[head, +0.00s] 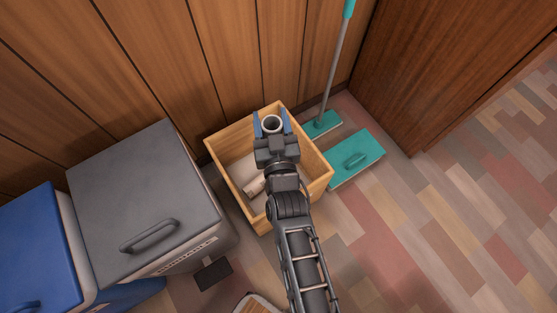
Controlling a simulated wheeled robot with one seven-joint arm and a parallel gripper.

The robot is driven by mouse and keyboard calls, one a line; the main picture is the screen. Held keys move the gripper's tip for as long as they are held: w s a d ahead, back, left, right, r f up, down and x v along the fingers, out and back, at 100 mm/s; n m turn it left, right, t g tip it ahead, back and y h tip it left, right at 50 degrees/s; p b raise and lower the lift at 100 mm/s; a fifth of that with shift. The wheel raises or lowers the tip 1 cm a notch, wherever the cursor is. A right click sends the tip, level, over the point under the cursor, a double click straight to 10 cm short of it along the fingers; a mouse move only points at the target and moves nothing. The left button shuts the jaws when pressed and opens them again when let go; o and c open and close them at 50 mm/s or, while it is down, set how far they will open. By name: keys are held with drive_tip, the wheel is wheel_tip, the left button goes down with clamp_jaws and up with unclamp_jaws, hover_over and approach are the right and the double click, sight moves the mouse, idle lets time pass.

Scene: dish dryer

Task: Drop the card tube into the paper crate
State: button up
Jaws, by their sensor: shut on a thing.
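The card tube (271,124) is held upright, or nearly so, between the two blue fingers of my gripper (271,122), with its round open end facing the camera. My gripper is shut on it. The tube is over the back part of the wooden paper crate (225,155). The crate stands on the floor against the panelled wall, and pale paper-like items (245,170) lie inside it. My arm hides the crate's middle and part of its front. I cannot tell how high the tube is above the crate floor.
A grey-lidded bin (145,195) and a blue-lidded bin (35,250) stand left of the crate. A teal mop (322,124) leans at the wall, and a teal flat thing with a handle (357,158) lies right of the crate. The floor at the right is clear.

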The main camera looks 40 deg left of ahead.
drive_tip(key=shift+f+b, duration=2.5)
drive_tip(key=shift+f, duration=0.25)
drive_tip(key=o, duration=1.1)
wheel_tip(320, 180, up, 5)
drive_tip(key=p, duration=0.3)
drive_tip(key=shift+f, duration=0.1)
drive_tip(key=d, duration=0.2)
drive_tip(key=shift+d+r, duration=0.3)
drive_tip(key=shift+d+r+p, duration=0.95)
drive_tip(key=shift+d+p, duration=0.2)
drive_tip(key=shift+d, duration=0.35)
drive_tip(key=shift+d+r+p, duration=0.9)
drive_tip(key=shift+d+p, duration=0.25)
drive_tip(key=shift+d, duration=0.4)
drive_tip(key=shift+d+r+p, duration=0.95)
drive_tip(key=shift+d+p, duration=0.2)
drive_tip(key=shift+d, duration=0.35)
